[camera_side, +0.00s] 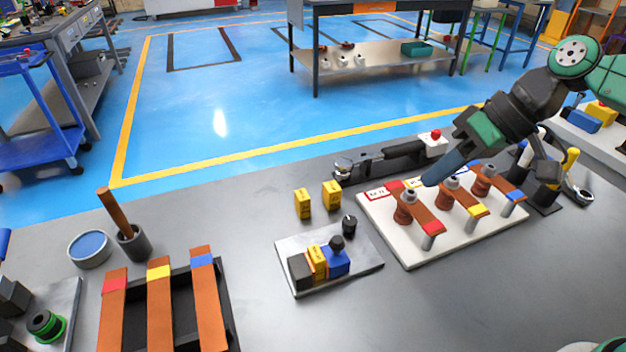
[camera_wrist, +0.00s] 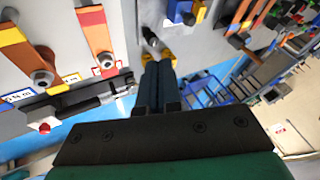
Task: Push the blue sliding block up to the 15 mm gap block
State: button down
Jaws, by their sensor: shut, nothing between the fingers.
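The blue sliding block (camera_side: 337,264), with a black knob on top, sits on a grey plate (camera_side: 357,270). A yellow gap block (camera_side: 317,261) stands between it and a black end block (camera_side: 300,271). The blue and yellow blocks look very close; I cannot tell whether they touch, and the yellow label is unreadable. In the wrist view the blue block (camera_wrist: 178,9) and yellow block (camera_wrist: 198,12) are at the top edge. My gripper (camera_side: 428,182) is shut and empty, above the white board, right of and apart from the plate. Its fingertips (camera_wrist: 159,66) show in the wrist view.
Two more yellow blocks (camera_side: 303,203) (camera_side: 332,194) stand behind the plate. A black knob (camera_side: 349,226) rises at its back right corner. The white board (camera_side: 405,252) with copper bars is right. A black rack (camera_side: 224,305) with bars is front left. Bare table lies in front.

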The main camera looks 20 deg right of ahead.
jog(key=w, duration=0.1)
jog(key=n, duration=0.1)
send_near(333, 253)
jog(key=w+d+f, duration=0.3)
jog(key=shift+w+d, duration=0.2)
jog(key=a, duration=0.1)
jog(key=a+f, duration=0.1)
jog(key=a, duration=0.1)
jog(key=shift+s, duration=0.25)
jog(key=shift+s+a+f, duration=0.1)
jog(key=shift+a+f, duration=0.05)
jog(key=shift+a, duration=0.4)
jog(key=shift+s+a, duration=0.1)
jog(key=shift+a, duration=0.5)
jog(key=shift+d, duration=0.1)
